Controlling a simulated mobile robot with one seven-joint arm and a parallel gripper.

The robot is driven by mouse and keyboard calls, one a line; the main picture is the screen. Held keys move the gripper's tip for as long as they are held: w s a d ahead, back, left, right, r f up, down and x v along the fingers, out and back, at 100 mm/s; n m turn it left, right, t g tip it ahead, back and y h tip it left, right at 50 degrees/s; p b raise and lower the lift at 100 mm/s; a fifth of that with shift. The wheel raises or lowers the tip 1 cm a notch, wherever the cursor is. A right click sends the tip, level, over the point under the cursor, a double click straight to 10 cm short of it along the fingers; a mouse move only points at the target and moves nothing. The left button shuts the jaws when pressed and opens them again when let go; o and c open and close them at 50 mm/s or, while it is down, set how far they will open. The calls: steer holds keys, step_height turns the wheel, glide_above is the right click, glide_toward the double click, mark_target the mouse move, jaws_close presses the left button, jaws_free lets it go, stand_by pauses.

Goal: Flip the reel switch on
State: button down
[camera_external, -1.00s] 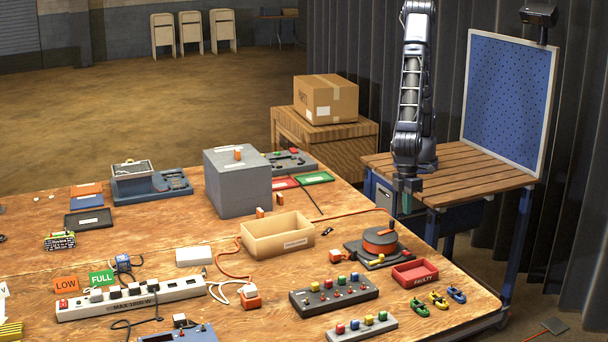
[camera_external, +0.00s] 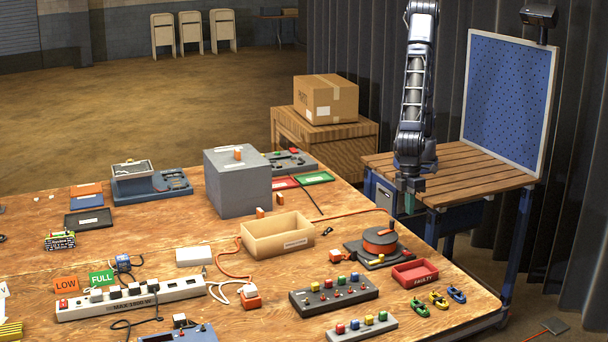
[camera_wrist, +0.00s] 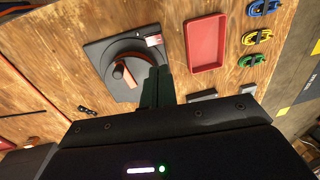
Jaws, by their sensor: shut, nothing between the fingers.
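The reel (camera_external: 380,241) is a round drum wound with orange cable on a dark square base, near the table's right edge. In the wrist view the reel (camera_wrist: 122,72) shows from above with its crank knob. A small red and white part (camera_wrist: 153,40), probably the switch, sits at a corner of the base; its position is too small to read. My gripper (camera_external: 410,207) is shut and empty, hanging above and to the right of the reel in the external view. In the wrist view its fingers (camera_wrist: 158,82) overlap the reel base's edge and hide part of it.
A red tray (camera_external: 415,273) stands beside the reel, with green, yellow and blue clips (camera_external: 438,299) in front. A slatted bench (camera_external: 450,175) stands behind my gripper.

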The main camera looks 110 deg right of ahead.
mark_target(408, 253)
steer(key=shift+f, duration=0.1)
steer(key=f, duration=0.4)
steer(key=a+f, duration=0.1)
steer(key=f, duration=0.8)
steer(key=shift+a+f, duration=0.35)
steer(key=shift+f, duration=0.2)
steer(key=shift+d, duration=0.1)
steer(key=shift+d+r, duration=0.2)
steer(key=shift+d, duration=0.45)
